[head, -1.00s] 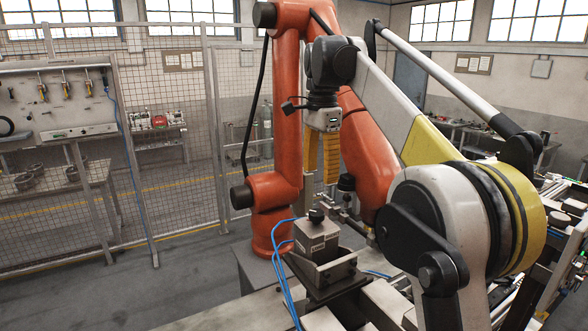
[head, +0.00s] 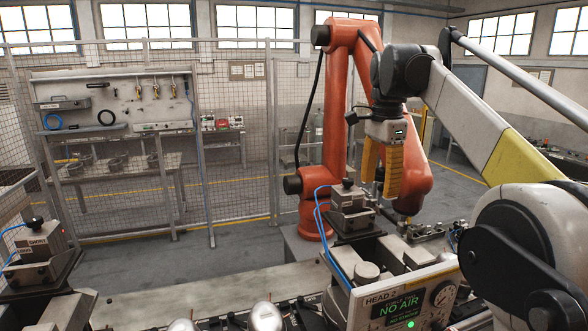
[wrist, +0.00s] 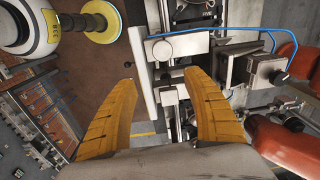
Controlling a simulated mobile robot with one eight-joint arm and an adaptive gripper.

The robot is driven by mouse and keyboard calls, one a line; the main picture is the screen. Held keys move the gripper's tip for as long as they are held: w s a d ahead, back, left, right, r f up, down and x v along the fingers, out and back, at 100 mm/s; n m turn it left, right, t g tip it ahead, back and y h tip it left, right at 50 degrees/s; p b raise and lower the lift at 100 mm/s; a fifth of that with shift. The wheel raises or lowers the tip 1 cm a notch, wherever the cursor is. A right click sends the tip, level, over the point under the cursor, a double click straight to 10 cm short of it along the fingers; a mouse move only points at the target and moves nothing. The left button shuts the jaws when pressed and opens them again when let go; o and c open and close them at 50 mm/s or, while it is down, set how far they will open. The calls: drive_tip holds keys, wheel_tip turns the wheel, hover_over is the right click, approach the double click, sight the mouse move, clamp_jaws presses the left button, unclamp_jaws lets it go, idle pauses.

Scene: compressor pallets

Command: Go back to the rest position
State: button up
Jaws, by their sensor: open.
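My gripper (head: 382,172) has two yellow fingers pointing down, in the right half of the head view. It hangs in front of the orange robot arm and above the machine bench. In the wrist view the two yellow fingers (wrist: 166,115) stand wide apart with nothing between them. The gripper is open and empty. My white and yellow arm link reaches it from the right.
An orange robot arm (head: 338,120) stands close behind my gripper. A grey block fixture (head: 350,198) with blue hoses is below it. A "HEAD 2" panel (head: 405,305) reads "NO AIR". A mesh fence (head: 240,150) and workbench (head: 120,175) stand behind. Open floor lies left of the orange arm.

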drive_tip(key=s+f+n+t, duration=0.3)
drive_tip(key=s+f+n, duration=0.4)
drive_tip(key=s+f, duration=0.55)
drive_tip(key=s+f+n+t, duration=0.4)
drive_tip(key=s+f+n, duration=0.4)
drive_tip(key=s, duration=0.7)
wheel_tip(320, 180, down, 34)
drive_tip(key=m+b, duration=0.1)
drive_tip(key=b, duration=3.2)
drive_tip(key=shift+a+r, duration=0.15)
drive_tip(key=shift+r, duration=0.1)
drive_tip(key=shift+c, duration=0.5)
